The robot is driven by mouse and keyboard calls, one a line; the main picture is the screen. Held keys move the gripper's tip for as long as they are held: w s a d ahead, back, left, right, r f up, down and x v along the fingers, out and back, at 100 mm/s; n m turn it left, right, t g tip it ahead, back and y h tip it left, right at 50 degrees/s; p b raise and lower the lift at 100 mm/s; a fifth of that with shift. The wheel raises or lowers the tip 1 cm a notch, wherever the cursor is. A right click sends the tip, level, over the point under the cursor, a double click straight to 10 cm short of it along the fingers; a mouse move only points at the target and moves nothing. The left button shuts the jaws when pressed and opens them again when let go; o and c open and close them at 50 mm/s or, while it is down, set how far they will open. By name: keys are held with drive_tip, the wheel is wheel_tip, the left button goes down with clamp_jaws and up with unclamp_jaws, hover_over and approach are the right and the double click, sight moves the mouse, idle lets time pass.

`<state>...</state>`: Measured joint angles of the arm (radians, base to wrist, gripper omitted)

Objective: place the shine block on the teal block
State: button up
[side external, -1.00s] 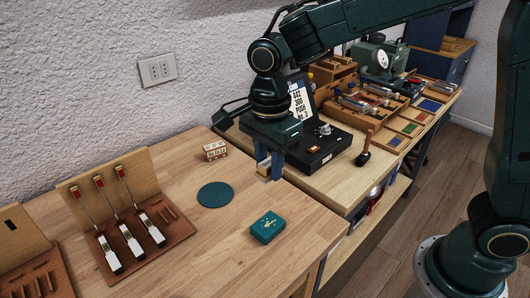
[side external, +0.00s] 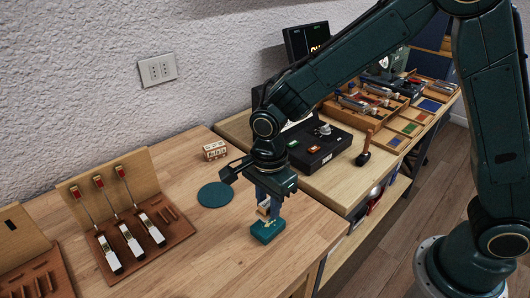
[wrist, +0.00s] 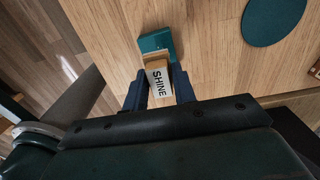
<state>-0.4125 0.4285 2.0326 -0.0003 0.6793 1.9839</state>
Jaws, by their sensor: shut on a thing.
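The shine block (wrist: 158,80), wooden with a white face reading "SHINE", is between the fingers of my gripper (wrist: 160,88). The gripper is shut on it. In the side view the shine block (side external: 263,211) shows just over the teal block (side external: 267,231), which lies on the wooden table. In the wrist view the teal block (wrist: 157,43) is partly hidden behind the shine block. I cannot tell whether the two blocks touch.
A flat teal disc (side external: 215,194) lies left of the blocks. A small lettered block (side external: 214,150) sits farther back. A rack with red-tipped levers (side external: 125,215) stands at left. The table's front edge is close to the teal block.

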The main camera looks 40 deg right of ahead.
sight(268, 214)
drive_tip(key=shift+f, duration=1.7)
drive_tip(key=shift+f, duration=0.15)
drive_tip(key=o, duration=0.9)
drive_tip(key=shift+o, duration=0.2)
wheel_tip(268, 214, up, 12)
drive_tip(key=shift+r, duration=0.15)
